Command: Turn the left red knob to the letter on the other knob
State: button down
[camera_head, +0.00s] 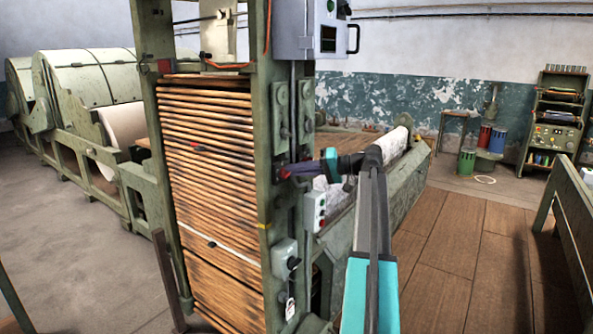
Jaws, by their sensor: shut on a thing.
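A small red knob (283,173) sits on the side of the green machine post, at the tips of my gripper (289,171). My gripper reaches in from the right at the end of my teal and dark arm and is shut on this knob. The fingers cover most of it, so its pointer and the letters around it cannot be read. I cannot make out the other knob or its letter for sure in this view.
A small box with red and green buttons (314,211) is just below my gripper. A grey switch box (285,258) sits lower on the post. A stack of wooden slats (215,190) fills the frame to the left. The plank floor (450,250) is clear at right.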

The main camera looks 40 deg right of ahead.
jog(key=shift+w+a, duration=0.15)
jog(key=shift+a, duration=0.05)
dwell(0.3)
jog(key=c, duration=1.8)
grip_release()
jog(key=b+v, duration=0.3)
jog(key=v, duration=1)
jog(key=shift+s+d, duration=0.25)
jog(key=shift+d, duration=0.05)
jog(key=shift+f, duration=0.1)
